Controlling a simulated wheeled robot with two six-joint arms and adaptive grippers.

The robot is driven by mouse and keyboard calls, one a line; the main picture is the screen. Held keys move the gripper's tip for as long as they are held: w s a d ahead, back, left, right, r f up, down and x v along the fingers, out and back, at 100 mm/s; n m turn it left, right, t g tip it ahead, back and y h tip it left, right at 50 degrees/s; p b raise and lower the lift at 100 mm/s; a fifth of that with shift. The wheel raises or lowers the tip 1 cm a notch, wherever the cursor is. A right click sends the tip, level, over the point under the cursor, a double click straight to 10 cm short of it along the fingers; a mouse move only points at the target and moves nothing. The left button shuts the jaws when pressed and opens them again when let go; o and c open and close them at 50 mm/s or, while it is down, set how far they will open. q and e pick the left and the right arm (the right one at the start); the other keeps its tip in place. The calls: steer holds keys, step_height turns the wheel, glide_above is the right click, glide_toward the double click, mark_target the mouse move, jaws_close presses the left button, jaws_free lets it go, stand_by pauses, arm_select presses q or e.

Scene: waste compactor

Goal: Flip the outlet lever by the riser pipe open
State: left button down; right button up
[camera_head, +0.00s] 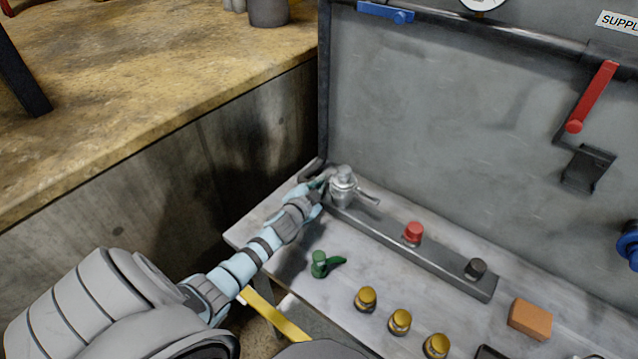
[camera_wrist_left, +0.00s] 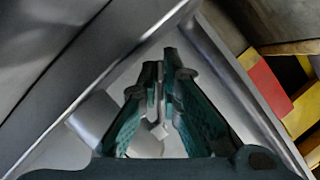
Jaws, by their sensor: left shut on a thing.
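My left gripper (camera_head: 322,181) reaches to the far left corner of the bench, beside the foot of the dark riser pipe (camera_head: 324,95). A silver valve fitting (camera_head: 343,188) stands right beside the fingers, with a short arm pointing right. In the left wrist view my left gripper (camera_wrist_left: 158,98) has its fingers close together on a thin part, which I take for the outlet lever; the fingers hide most of it. A pale grey cylinder (camera_wrist_left: 95,115) shows left of the fingers. My right gripper is not in view.
A grey rail with a red knob (camera_head: 413,233) and a black knob (camera_head: 475,268) runs right from the fitting. A green lever (camera_head: 321,264), brass knobs (camera_head: 400,321) and an orange block (camera_head: 530,319) are in front. A red lever (camera_head: 593,95) hangs on the back panel.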

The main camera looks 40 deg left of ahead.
arm_select(q)
steer(key=shift+a+m+b, duration=0.15)
steer(key=shift+m+b, duration=0.25)
steer(key=shift+b, duration=0.25)
steer(key=m+y+b, duration=0.1)
steer(key=b, duration=0.1)
steer(key=a+r+m+t+y+b, duration=0.1)
steer(key=m+b, duration=0.1)
steer(key=shift+r, duration=0.15)
steer(key=shift+a+r+m+t+y+b, duration=0.1)
steer(key=shift+r+m+t+y+b, duration=0.3)
steer(key=shift+m+b, duration=0.6)
steer(key=shift+r+m+t+b, duration=0.3)
steer(key=shift+r+m+b, duration=0.45)
steer(key=shift+m, duration=0.35)
steer(key=shift+r, duration=0.1)
steer(key=c, duration=2.1)
jaws_free()
steer(key=shift+o, duration=0.2)
